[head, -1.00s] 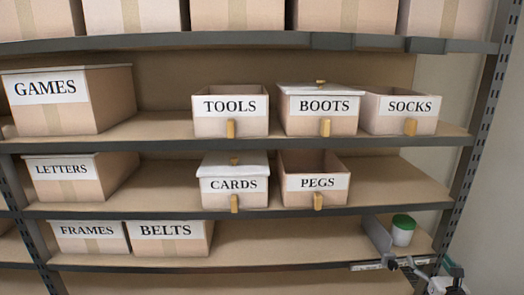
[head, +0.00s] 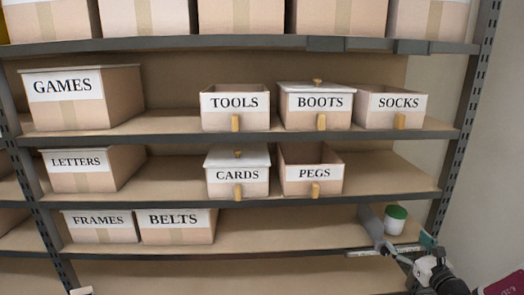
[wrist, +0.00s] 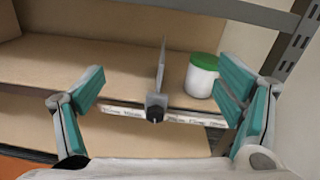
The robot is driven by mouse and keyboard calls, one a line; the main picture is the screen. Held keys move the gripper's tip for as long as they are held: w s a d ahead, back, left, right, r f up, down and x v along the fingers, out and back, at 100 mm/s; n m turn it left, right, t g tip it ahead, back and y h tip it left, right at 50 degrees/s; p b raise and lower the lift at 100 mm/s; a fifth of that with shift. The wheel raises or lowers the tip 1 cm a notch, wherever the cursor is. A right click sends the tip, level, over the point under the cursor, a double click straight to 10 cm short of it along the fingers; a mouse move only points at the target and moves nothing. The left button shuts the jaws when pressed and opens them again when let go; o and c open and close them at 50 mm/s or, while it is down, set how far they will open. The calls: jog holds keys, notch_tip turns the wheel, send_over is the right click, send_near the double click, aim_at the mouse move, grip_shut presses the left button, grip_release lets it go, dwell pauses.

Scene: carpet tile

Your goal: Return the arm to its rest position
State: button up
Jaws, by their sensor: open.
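My gripper (wrist: 160,100) is open and empty in the wrist view, its two teal-padded fingers spread wide in front of the bottom shelf. In the head view my gripper (head: 412,254) shows at the lower right, at the front edge of that shelf, partly cut off from clear sight by my arm. A white jar with a green lid (wrist: 202,76) stands upright on the shelf beyond the right finger. The jar also shows in the head view (head: 395,220), just right of a thin grey upright divider (head: 371,224).
A label strip (wrist: 125,110) runs along the shelf front near my fingers. Boxes marked BELTS (head: 177,228) and FRAMES (head: 100,226) stand at the left. Above are open boxes PEGS (head: 313,174) and TOOLS (head: 236,110). A metal rack post (head: 460,140) is at the right. Mid-shelf is clear.

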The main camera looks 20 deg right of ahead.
jog(key=w+a+r+n+g+y, duration=0.2)
jog(key=a+r+n+y, duration=0.3)
jog(key=a, duration=0.4)
jog(key=w+a+r+n+g+y, duration=0.1)
jog(key=a+r+n+y, duration=0.4)
jog(key=a, duration=0.4)
jog(key=w+a+r+n+g+y, duration=0.2)
jog(key=a+r+n+y, duration=0.3)
jog(key=a, duration=0.4)
jog(key=s+a+r+n+g+h, duration=0.1)
jog(key=s+a+r+n+g, duration=0.2)
jog(key=s+a+n+g, duration=0.45)
jog(key=s+a+r+n+g, duration=0.4)
jog(key=s+a, duration=0.4)
jog(key=a, duration=0.4)
jog(key=s+a+n+g+h, duration=0.2)
jog(key=s+n+h, duration=0.35)
jog(key=s, duration=0.65)
jog(key=s+d+n+t+h, duration=0.1)
jog(key=s+d+n+h, duration=0.4)
jog(key=s+d, duration=0.3)
notch_tip(320, 180, up, 29)
jog(key=s+a+t+p, duration=0.1)
jog(key=t+p, duration=0.3)
jog(key=p, duration=2.4)
